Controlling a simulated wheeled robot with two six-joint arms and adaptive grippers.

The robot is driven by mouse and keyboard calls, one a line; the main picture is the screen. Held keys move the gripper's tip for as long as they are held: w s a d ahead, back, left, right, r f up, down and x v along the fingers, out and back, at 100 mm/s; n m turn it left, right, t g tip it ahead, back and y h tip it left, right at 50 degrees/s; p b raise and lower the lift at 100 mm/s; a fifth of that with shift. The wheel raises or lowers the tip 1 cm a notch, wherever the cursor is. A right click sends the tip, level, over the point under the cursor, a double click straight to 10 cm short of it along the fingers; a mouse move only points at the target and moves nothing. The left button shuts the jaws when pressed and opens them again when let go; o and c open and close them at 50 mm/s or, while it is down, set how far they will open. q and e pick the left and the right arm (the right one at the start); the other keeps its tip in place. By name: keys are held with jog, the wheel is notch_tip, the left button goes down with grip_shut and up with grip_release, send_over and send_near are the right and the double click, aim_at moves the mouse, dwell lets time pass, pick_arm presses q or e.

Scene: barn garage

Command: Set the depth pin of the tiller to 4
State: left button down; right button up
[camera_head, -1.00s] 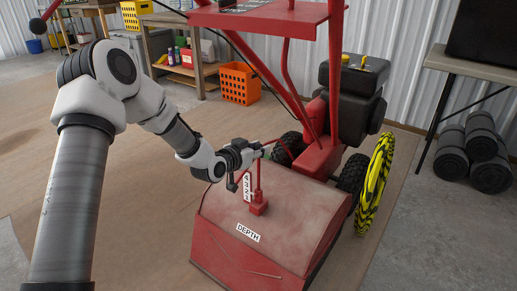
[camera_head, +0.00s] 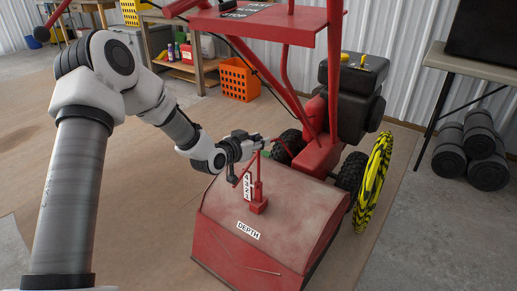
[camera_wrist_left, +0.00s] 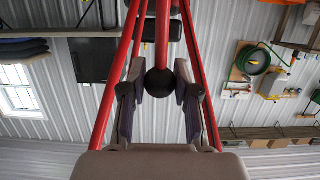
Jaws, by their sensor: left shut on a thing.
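The red tiller has a red hood (camera_head: 290,215) with a "DEPTH" label on top. A white number scale (camera_head: 247,187) stands on the hood beside the upright red depth pin (camera_head: 258,188); a 4 seems to be at its top, and the lower digits are too small to read surely. My left gripper (camera_head: 262,142) is at the pin's top, above the scale. In the left wrist view, its fingers (camera_wrist_left: 160,98) are on both sides of a dark round knob (camera_wrist_left: 160,82) on a red rod, shut on it. The pin's exact setting is hidden. My right gripper is out of view.
The tiller's red handle bars and shelf (camera_head: 265,20) rise behind my left gripper. A black engine (camera_head: 350,85) and yellow-black wheel (camera_head: 374,182) are to the right. An orange crate (camera_head: 239,78) stands behind.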

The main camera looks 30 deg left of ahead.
pick_arm(q)
jog(key=shift+w+r+p, duration=0.1)
jog(key=shift+r+p, duration=0.65)
jog(key=shift+r, duration=0.45)
grip_release()
jog(key=shift+f, duration=0.2)
jog(key=p+v, duration=0.7)
jog(key=v, duration=0.2)
jog(key=shift+p, duration=0.3)
jog(key=shift+d, duration=0.1)
